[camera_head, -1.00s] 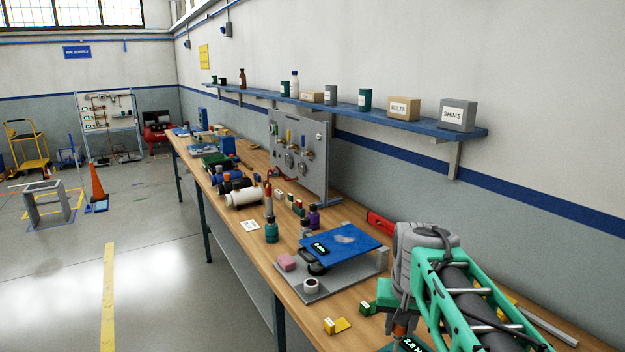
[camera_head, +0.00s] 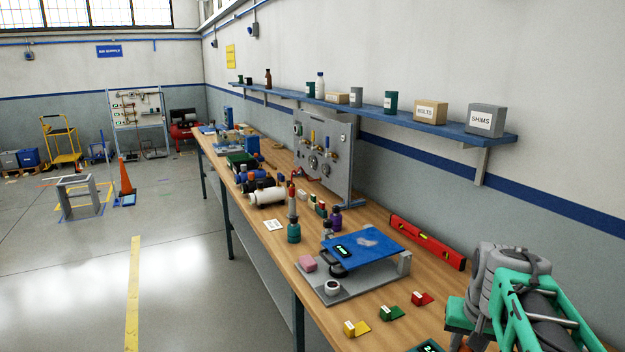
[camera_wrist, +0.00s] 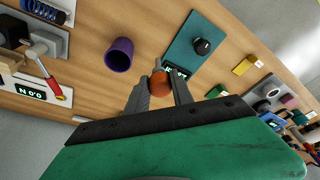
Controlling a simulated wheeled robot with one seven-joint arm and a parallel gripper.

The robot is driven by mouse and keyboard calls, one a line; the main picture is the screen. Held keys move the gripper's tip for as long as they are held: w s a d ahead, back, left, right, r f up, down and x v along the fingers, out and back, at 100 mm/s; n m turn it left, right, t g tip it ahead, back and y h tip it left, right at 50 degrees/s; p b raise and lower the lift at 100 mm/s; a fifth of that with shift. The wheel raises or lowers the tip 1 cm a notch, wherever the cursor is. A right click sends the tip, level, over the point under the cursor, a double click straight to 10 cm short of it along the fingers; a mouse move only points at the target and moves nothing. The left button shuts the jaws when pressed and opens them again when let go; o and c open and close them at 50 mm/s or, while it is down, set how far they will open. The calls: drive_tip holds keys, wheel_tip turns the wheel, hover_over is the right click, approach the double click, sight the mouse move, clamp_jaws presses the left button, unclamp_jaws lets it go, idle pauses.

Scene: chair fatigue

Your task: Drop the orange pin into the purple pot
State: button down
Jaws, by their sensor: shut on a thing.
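The orange pin (camera_wrist: 160,84) is held between the two grey fingers of my gripper (camera_wrist: 162,88) in the wrist view. The purple pot (camera_wrist: 119,54) is to the left of the pin in that view, on the wooden bench, with its dark opening showing. The pin is apart from the pot. In the head view my gripper is at the bottom right, mostly cut off by the frame edge. I cannot make out the purple pot in the head view.
A teal box with a black knob (camera_wrist: 203,47) lies near the pin in the wrist view. Yellow (camera_head: 356,328), green (camera_head: 391,312) and red (camera_head: 421,299) labelled pieces stand along the bench. A red level (camera_head: 427,242) lies by the wall. A blue plate (camera_head: 365,246) is further back.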

drive_tip(key=s+d+r+m, duration=0.1)
drive_tip(key=s+d, duration=0.1)
drive_tip(key=d, duration=0.4)
drive_tip(key=s+d+r+m, duration=0.1)
drive_tip(key=s+d+r, duration=0.1)
drive_tip(key=d, duration=0.4)
wheel_tip(320, 180, up, 4)
drive_tip(key=a+f+n+y, duration=0.1)
drive_tip(key=a+n, duration=0.2)
drive_tip(key=n, duration=0.3)
drive_tip(key=b+x, duration=0.5)
drive_tip(key=shift+s+d+f, duration=0.2)
drive_tip(key=shift+s+f, duration=0.05)
drive_tip(key=shift+s, duration=0.05)
drive_tip(key=c, duration=1)
unclamp_jaws()
drive_tip(key=shift+c, duration=0.2)
